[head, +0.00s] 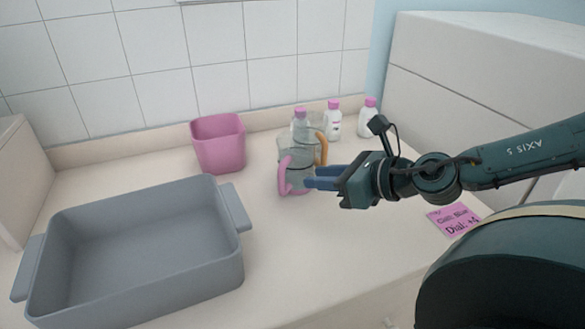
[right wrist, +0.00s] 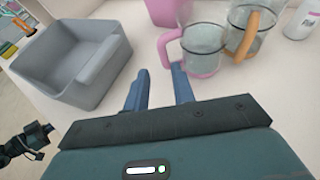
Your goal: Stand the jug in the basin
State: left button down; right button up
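The grey basin (head: 130,235) stands at the left of the counter and is empty; it also shows in the right wrist view (right wrist: 75,50). A clear jug with a pink handle (head: 285,174) stands upright at mid-counter. It also shows in the right wrist view (right wrist: 204,42). A second clear jug with an orange handle (head: 322,147) stands just behind it. My right gripper (head: 312,182) is open and empty, its blue fingers beside the pink-handled jug. In the right wrist view its fingertips (right wrist: 161,72) are apart, short of the pink handle. Part of my left arm (right wrist: 28,142) shows there; its fingers are unclear.
A pink bin (head: 218,143) stands near the tiled wall. White bottles with pink caps (head: 334,120) stand behind the jugs. A pink note (head: 453,220) lies at the right, under my arm. The counter between basin and jugs is clear.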

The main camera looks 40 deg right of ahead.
aim_at(283, 175)
jog(key=p+x, duration=0.2)
jog(key=x, duration=0.1)
jog(key=shift+w+a, duration=0.15)
jog(key=shift+w, duration=0.3)
jog(key=shift+w+a+f+p, duration=0.1)
jog(key=shift+w+f+p, duration=0.05)
jog(key=shift+w+p, duration=0.15)
jog(key=shift+w+a+f+p, duration=0.2)
jog(key=shift+w+f+p, duration=0.15)
jog(key=shift+w, duration=0.1)
jog(key=shift+w+a+f+p, duration=0.2)
jog(key=shift+w+f+p, duration=0.05)
jog(key=shift+w+p, duration=0.45)
jog(key=p+x, duration=0.1)
jog(key=x, duration=0.2)
jog(key=shift+d+f, duration=0.15)
jog(key=shift+w+f, duration=0.15)
jog(key=shift+f, duration=0.05)
pick_arm(q)
jog(key=shift+s+a+r+g+y, duration=0.4)
jog(key=shift+a+r+g+y, duration=0.1)
jog(key=shift+a+r, duration=0.25)
pick_arm(e)
jog(key=shift+f, duration=0.1)
pick_arm(q)
jog(key=shift+a, duration=0.1)
pick_arm(e)
jog(key=shift+c, duration=0.6)
